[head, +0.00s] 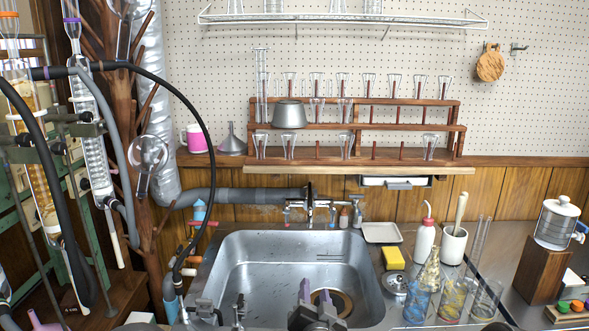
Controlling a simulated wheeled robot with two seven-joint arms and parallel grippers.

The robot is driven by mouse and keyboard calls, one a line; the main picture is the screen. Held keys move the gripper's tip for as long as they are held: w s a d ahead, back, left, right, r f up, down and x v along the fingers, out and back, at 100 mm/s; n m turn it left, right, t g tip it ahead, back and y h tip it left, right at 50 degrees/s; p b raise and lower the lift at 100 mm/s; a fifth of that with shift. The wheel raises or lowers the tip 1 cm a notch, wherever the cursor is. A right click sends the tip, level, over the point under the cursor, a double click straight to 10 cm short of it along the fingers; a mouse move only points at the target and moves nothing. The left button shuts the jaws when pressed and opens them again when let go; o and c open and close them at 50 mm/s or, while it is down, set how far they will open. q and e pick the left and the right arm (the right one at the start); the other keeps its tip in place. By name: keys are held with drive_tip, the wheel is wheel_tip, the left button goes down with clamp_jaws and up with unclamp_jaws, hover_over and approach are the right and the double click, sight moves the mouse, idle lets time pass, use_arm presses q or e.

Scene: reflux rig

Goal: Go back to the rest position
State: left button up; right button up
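My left gripper (315,294) shows at the bottom centre of the head view, low over the front part of the steel sink (372,290). Its two fingers point up in the picture and stand apart, with nothing seen between them. The rest of its arm is cut off by the lower edge. My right gripper is not in view.
A glass rig with black hoses (190,88) stands at the left. A faucet (311,207) is behind the sink. Right of it are a yellow sponge (393,258), a wash bottle (424,240) and glass beakers (487,297). A wooden rack (455,130) holds glassware behind.

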use_arm(q)
drive_tip(key=s+a+f+n+g+h+p, duration=0.1)
drive_tip(key=s+a+f+g+p, duration=0.2)
drive_tip(key=f, duration=0.5)
drive_tip(key=s+a+f+n+g, duration=0.1)
drive_tip(key=s+a+f+g, duration=0.3)
drive_tip(key=f, duration=0.5)
drive_tip(key=s+a+f+n+g+h+p, duration=0.1)
drive_tip(key=s+a+f+g+p, duration=0.1)
drive_tip(key=s+a+f, duration=0.45)
drive_tip(key=s+d+f+n+g+h+p, duration=0.1)
drive_tip(key=s+f+n+g, duration=0.1)
drive_tip(key=s, duration=0.9)
drive_tip(key=s+f+n+g+h+p, duration=0.1)
drive_tip(key=s+f+n+g, duration=0.2)
drive_tip(key=s, duration=0.8)
wheel_tip(320, 180, down, 3)
drive_tip(key=shift+d+f+g+p, duration=0.1)
drive_tip(key=shift+d+g+p, duration=0.25)
drive_tip(key=shift+g, duration=0.85)
